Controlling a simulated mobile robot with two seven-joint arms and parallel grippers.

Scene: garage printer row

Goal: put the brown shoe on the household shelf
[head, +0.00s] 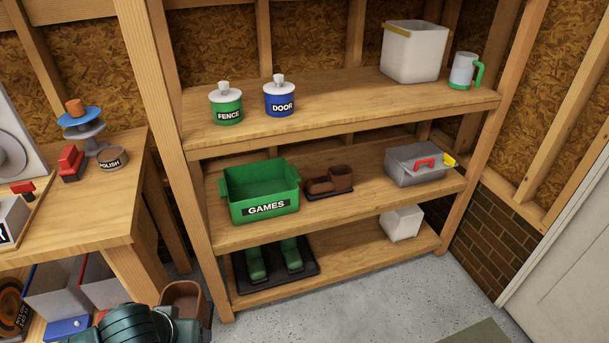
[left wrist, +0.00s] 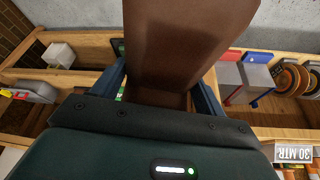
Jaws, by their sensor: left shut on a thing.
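My left gripper (head: 140,325) is at the bottom left of the head view, in front of the wooden shelf unit (head: 340,120). It is shut on a brown shoe (head: 184,294), whose upper part shows beside the gripper. In the left wrist view the brown shoe (left wrist: 185,45) is large and lies between the two blue fingers (left wrist: 160,95). Another brown shoe (head: 341,177) rests on a small dark mat on the middle shelf, right of the green GAMES bin. My right gripper is not in view.
The middle shelf also holds the GAMES bin (head: 262,190) and a grey box with a red handle (head: 420,164). Green boots (head: 274,260) stand on a black tray below. A workbench (head: 105,200) is at the left. Bare shelf shows right of the brown shoe.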

